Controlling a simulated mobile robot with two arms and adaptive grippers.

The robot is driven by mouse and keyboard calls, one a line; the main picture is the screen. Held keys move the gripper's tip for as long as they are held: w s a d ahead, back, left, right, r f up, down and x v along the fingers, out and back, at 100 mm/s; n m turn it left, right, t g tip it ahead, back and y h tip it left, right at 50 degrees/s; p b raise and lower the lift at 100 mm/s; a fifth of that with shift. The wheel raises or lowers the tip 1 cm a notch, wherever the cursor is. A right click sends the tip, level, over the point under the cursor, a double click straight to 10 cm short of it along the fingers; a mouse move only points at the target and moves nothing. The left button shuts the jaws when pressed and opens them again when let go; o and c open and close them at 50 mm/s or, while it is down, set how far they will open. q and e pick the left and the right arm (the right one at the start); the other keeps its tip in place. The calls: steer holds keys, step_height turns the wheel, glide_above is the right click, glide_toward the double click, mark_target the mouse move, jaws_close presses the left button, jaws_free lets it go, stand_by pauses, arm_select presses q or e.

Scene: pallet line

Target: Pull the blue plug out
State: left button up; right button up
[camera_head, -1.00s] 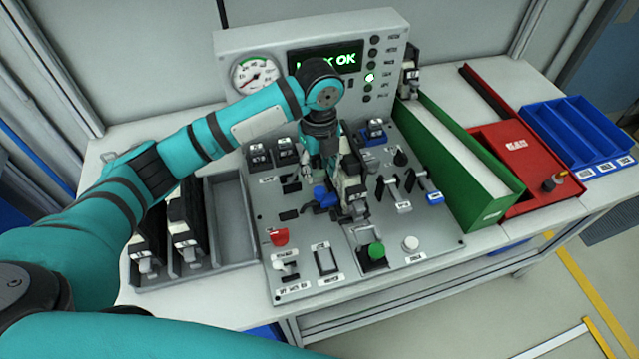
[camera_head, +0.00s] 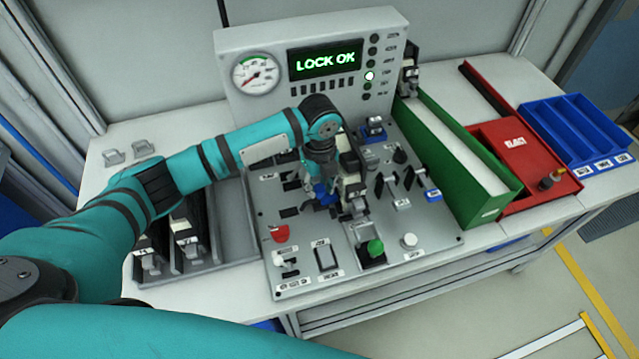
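My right gripper is not in view.
The display (camera_head: 324,61) reads LOCK OK. A green-sided bin (camera_head: 482,210), a red tray (camera_head: 515,150) and a blue tray (camera_head: 575,135) stand to the right. A grey tray (camera_head: 236,205) is left.

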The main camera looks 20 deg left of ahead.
arm_select(q)
jaws_close()
steer(key=shift+s+a+r+p, duration=0.1)
steer(key=shift+s+a+p, duration=0.35)
steer(key=shift+a+p, duration=0.2)
steer(key=shift+s+a+r+p, duration=0.1)
steer(key=shift+s+a+p, duration=0.3)
steer(key=shift+a+p, duration=0.2)
steer(key=shift+f, duration=0.25)
steer(key=o, duration=0.7)
jaws_free()
steer(key=shift+c, duration=0.2)
steer(key=shift+a, duration=0.1)
steer(key=shift+r, duration=0.1)
step_height(320, 180, up, 12)
